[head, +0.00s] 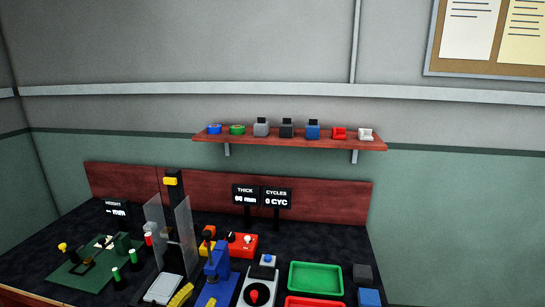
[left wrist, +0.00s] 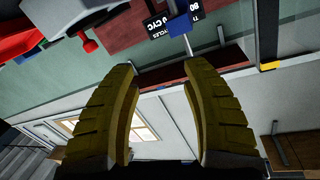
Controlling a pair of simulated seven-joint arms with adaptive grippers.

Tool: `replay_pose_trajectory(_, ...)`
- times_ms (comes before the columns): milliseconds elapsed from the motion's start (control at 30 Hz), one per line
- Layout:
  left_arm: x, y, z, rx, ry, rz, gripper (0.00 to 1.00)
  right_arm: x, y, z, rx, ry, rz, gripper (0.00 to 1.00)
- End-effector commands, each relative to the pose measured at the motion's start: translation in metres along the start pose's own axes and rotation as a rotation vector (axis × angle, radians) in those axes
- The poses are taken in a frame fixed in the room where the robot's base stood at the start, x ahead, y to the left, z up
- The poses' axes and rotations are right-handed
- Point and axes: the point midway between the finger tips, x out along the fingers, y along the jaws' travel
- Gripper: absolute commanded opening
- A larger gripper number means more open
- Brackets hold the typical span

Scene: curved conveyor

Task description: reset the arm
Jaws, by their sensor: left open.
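My left gripper (left wrist: 158,66) shows in the left wrist view as two yellow ribbed fingers spread apart, with nothing between them. In the head view a yellow piece (head: 181,295) low at the bottom edge looks like part of this gripper, beside the blue lever press (head: 218,268). The left wrist view is upside down: the display signs (left wrist: 172,22) hang inverted beyond the fingertips. The fingers look clear of everything. My right gripper is in neither view.
A dark post (head: 173,205) with clear shields stands at the left centre. A green board (head: 90,265) with pegs lies left. A red box (head: 240,245), a green tray (head: 316,278) and a red tray (head: 314,301) stand right. A wall shelf (head: 290,140) holds several small items.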

Motion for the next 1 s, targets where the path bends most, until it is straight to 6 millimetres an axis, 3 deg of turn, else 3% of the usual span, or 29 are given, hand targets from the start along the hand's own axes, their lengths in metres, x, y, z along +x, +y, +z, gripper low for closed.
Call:
replay_pose_trajectory(167,-0.052,0.018,0.037,0.080,-0.221,-0.132,0.48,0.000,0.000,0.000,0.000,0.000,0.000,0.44)
replay_pose_trajectory(300,-0.108,0.026,0.069,0.158,-0.440,-0.194,0.48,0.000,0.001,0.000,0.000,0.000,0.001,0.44)
replay_pose_trajectory(500,-0.182,0.034,0.100,0.251,-0.708,-0.208,0.48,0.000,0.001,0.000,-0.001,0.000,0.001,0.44)
replay_pose_trajectory(1000,-0.301,0.047,0.127,0.367,-1.088,-0.134,0.48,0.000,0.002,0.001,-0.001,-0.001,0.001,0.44)
